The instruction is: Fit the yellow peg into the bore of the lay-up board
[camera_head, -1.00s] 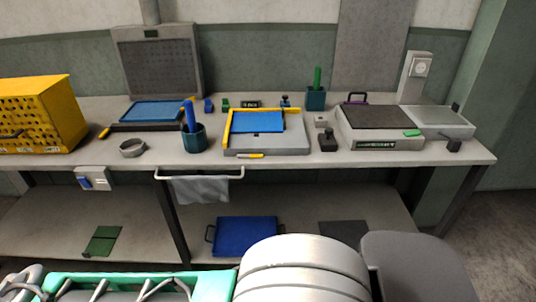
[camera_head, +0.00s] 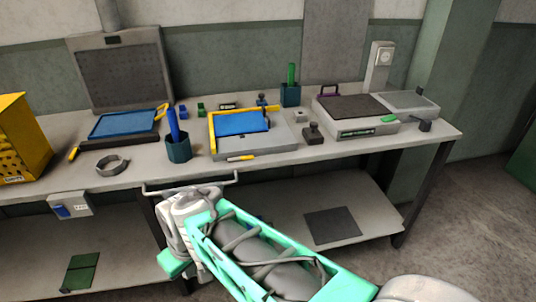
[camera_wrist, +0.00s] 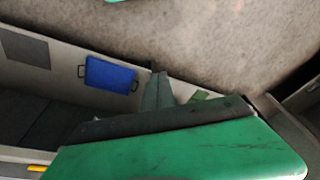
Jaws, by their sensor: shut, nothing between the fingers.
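The lay-up board (camera_head: 285,139) is a grey block on the bench with a blue sheet and yellow edge strips on it. A small dark spot shows near its front edge, too small to tell if it is the bore. A short yellow piece (camera_head: 241,158), which looks like the yellow peg, lies at the board's front left edge. My gripper (camera_wrist: 158,80) is shut and empty. It hangs low in front of the bench, well apart from the board and peg. In the head view my arm hides most of the gripper.
A dark pot (camera_head: 178,149) with a blue upright handle stands just left of the board. A dark knobbed block (camera_head: 313,134) and a scale-like device (camera_head: 357,122) stand to its right. A bench rail (camera_head: 205,182) runs near my wrist. A blue tray (camera_wrist: 109,75) lies low down.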

